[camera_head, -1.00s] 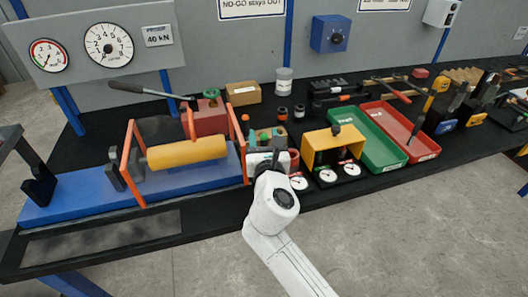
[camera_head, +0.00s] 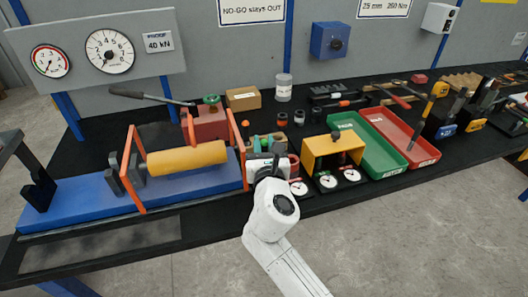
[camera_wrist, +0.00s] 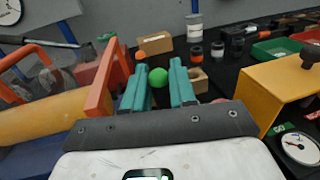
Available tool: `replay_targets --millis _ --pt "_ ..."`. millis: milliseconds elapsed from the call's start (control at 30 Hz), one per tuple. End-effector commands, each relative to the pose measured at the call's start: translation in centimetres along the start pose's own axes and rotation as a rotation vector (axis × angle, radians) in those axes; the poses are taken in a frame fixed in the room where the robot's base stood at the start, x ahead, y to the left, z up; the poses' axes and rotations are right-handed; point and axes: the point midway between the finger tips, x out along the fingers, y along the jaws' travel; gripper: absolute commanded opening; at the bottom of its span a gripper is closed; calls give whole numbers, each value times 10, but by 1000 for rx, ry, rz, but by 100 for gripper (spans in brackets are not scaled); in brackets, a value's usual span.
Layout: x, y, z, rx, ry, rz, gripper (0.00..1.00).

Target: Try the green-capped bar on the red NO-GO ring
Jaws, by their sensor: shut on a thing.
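My gripper (camera_wrist: 158,88) has its two teal fingers on either side of the green cap (camera_wrist: 158,77) in the wrist view. It is shut on the green-capped bar; the bar's shaft is mostly hidden below the cap. In the head view my gripper (camera_head: 264,147) is between the blue press bed and the yellow frame, just above the bench. A red ring-like part (camera_head: 293,163) shows just right of my gripper, partly hidden by it. I cannot read any NO-GO mark on it.
The orange press frame (camera_head: 133,170) and yellow cylinder (camera_head: 187,157) stand close on the left. A yellow frame with dials (camera_head: 318,146) stands close on the right. Green (camera_head: 372,148) and red (camera_head: 422,152) trays lie beyond it. A wooden block (camera_wrist: 196,80) is behind the fingers.

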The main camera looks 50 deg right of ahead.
Motion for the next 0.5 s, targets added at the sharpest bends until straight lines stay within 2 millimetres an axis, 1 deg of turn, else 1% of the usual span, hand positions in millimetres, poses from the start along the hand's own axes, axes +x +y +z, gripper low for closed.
replay_targets --millis 167,267,367,467,500 --pt "0 0 10 2 -3 0 0" --pt "0 1 21 2 -5 1 0" --pt "0 0 36 4 -5 1 0" --pt "-14 -2 50 3 -4 1 0" --pt "-20 -3 58 2 -4 3 0"
